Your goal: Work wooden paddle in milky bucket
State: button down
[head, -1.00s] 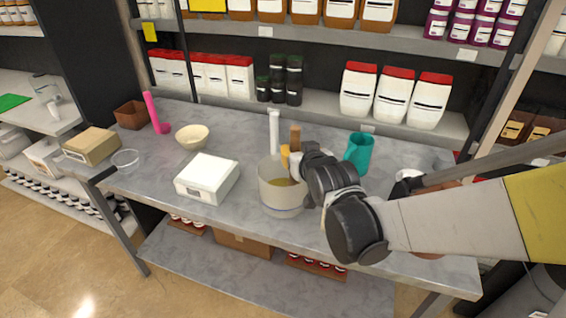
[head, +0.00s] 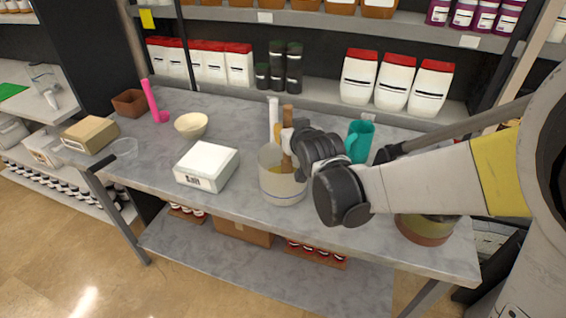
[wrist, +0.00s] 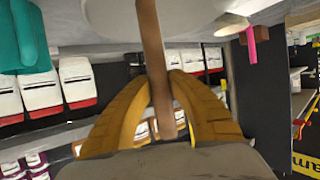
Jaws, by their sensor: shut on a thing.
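The milky bucket (head: 282,188) stands upright near the front edge of the grey table. The wooden paddle (head: 287,142) stands in it, its upper part rising above the rim and its lower end hidden inside. My gripper (head: 284,138) is above the bucket, shut on the paddle. In the wrist view, the two yellow fingers of my gripper (wrist: 163,92) close around the paddle shaft (wrist: 152,45), and the bucket (wrist: 115,15) shows as a pale shape at the top.
A white scale (head: 206,165) stands left of the bucket. A white upright tube (head: 273,115) is just behind it, and a teal jug (head: 360,140) is to the right. A cream bowl (head: 191,125) and pink pestle-like object (head: 154,101) are at the back left.

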notch_tip(320, 180, up, 16)
jog(key=s+a+p, duration=0.1)
jog(key=s+p, duration=0.1)
jog(key=p, duration=1.1)
jog(key=shift+s, duration=0.4)
